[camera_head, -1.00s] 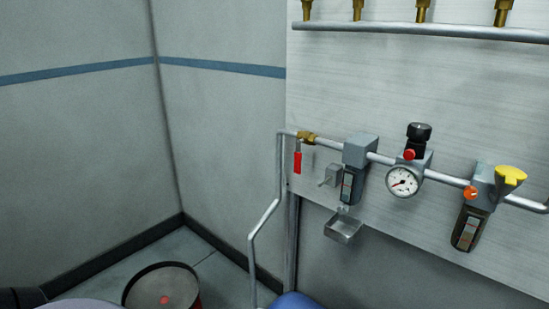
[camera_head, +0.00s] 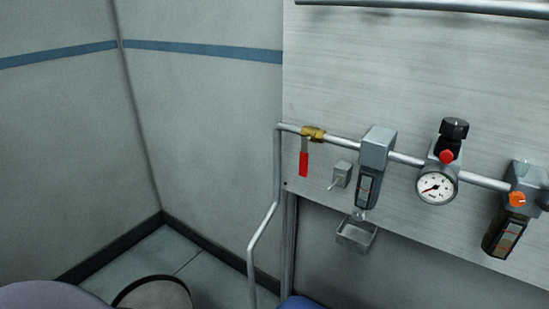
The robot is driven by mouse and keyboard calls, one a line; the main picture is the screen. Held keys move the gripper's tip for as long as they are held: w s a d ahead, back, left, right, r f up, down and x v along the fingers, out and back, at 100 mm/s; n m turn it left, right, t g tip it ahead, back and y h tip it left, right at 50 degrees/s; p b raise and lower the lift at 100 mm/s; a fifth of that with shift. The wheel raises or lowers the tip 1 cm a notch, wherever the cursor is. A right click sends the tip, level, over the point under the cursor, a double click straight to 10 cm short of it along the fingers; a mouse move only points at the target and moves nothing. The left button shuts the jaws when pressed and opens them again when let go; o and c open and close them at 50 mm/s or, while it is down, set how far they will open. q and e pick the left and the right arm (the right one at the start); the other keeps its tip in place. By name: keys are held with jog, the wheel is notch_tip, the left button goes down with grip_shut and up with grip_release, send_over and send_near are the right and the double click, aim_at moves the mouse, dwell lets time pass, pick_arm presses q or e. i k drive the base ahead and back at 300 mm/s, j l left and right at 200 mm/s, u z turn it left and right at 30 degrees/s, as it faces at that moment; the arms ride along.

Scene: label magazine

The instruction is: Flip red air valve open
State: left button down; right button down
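The red air valve handle (camera_head: 303,164) hangs straight down from a brass valve body (camera_head: 313,134). The valve sits at the left end of a grey pipe (camera_head: 345,143) on the wall panel, so the handle lies across the pipe's run. Neither of my grippers shows in the head view, and nothing touches the handle.
Right of the valve are a small grey toggle box (camera_head: 341,175), a filter unit (camera_head: 374,165), a pressure gauge (camera_head: 436,188) with a black knob, and another unit (camera_head: 508,220). A small metal tray (camera_head: 356,234) hangs below. The space before the valve looks clear.

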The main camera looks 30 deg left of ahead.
aim_at(304, 153)
jog(key=i+j, duration=0.1)
jog(key=j, duration=0.3)
jog(key=i+j, duration=0.1)
jog(key=j, duration=0.3)
jog(key=i+j, duration=0.1)
jog(key=j, duration=0.3)
